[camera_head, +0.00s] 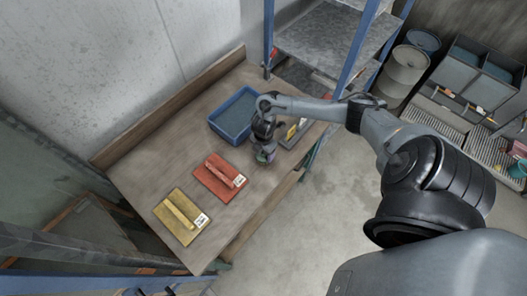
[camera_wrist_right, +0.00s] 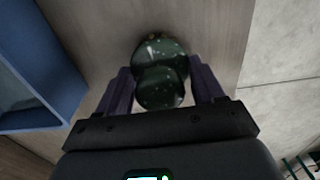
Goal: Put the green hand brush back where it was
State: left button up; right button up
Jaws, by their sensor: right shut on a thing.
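My right gripper (camera_head: 264,148) is over the wooden table, to the right of the blue tray. It is shut on the green hand brush (camera_head: 265,156), of which only a small part shows below the fingers in the head view. In the right wrist view, the brush (camera_wrist_right: 161,72) is dark green, speckled and rounded, held between the two dark fingers of the gripper (camera_wrist_right: 160,92). I cannot tell whether the brush touches the table. My left gripper is not in view.
The wooden table (camera_head: 150,170) also holds a blue tray (camera_head: 213,127), a red block with a handle and label (camera_head: 208,184), and a yellow one (camera_head: 175,226). A metal shelf with blue posts (camera_head: 345,72) stands behind.

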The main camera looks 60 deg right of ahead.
jog(key=shift+f, duration=0.1)
jog(key=o, duration=1.1)
